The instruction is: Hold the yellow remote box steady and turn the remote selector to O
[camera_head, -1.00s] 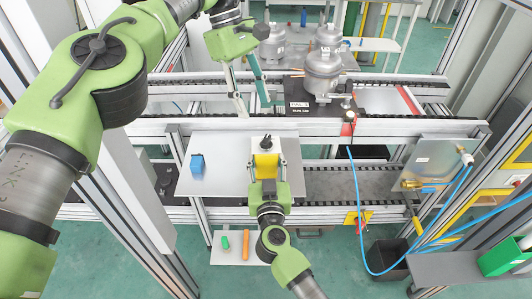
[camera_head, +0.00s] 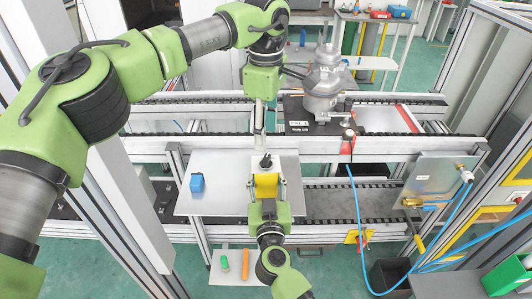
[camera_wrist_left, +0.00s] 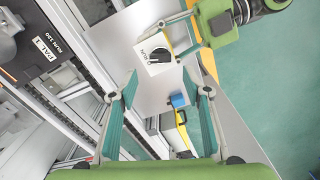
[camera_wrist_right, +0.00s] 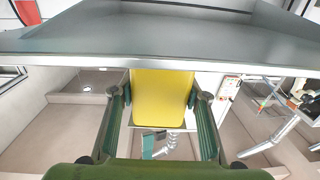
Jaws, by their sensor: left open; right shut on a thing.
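The yellow remote box (camera_head: 266,186) stands at the front edge of a grey shelf, with a black selector knob (camera_head: 266,162) on its top. My right gripper (camera_head: 267,200) is shut on the box from the front. Its two fingers flank the yellow face in the right wrist view (camera_wrist_right: 161,98). My left gripper (camera_head: 259,143) is open and empty, pointing down above and just behind the box. In the left wrist view, the box's white top (camera_wrist_left: 154,55) with the black knob lies beyond the open fingertips. The left fingers are seen edge-on in the head view.
A grey compressor (camera_head: 322,85) stands on a dark pallet behind, right of my left gripper. A rail runs behind the shelf. A blue hose (camera_head: 359,220) hangs at the right.

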